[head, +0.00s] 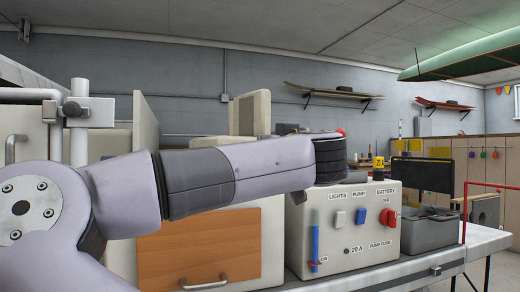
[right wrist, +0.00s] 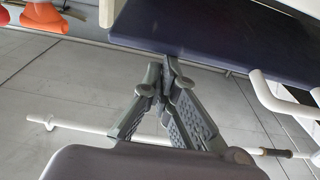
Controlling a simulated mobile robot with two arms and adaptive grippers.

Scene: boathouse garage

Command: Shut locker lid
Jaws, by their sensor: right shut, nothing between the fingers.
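Two cream panels stand upright in the head view, one (head: 146,118) above the left arm and one (head: 250,112) behind it. Either could be a raised locker lid; I cannot tell which. Below is a cream cabinet with an orange-brown wooden front (head: 198,250) and a metal handle. In the right wrist view my right gripper (right wrist: 165,82) is shut and empty. Its tips are close to the near edge of a dark navy panel (right wrist: 215,35); contact is unclear. My left arm crosses the head view, and its gripper does not show.
A cream switch box (head: 345,240) stands on the bench right of the wooden front. A grey open box (head: 428,232) is farther right. White rails (head: 80,120) stand at the left. In the wrist view, a white pole (right wrist: 90,130) crosses above the grey floor, and orange objects (right wrist: 42,18) lie upper left.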

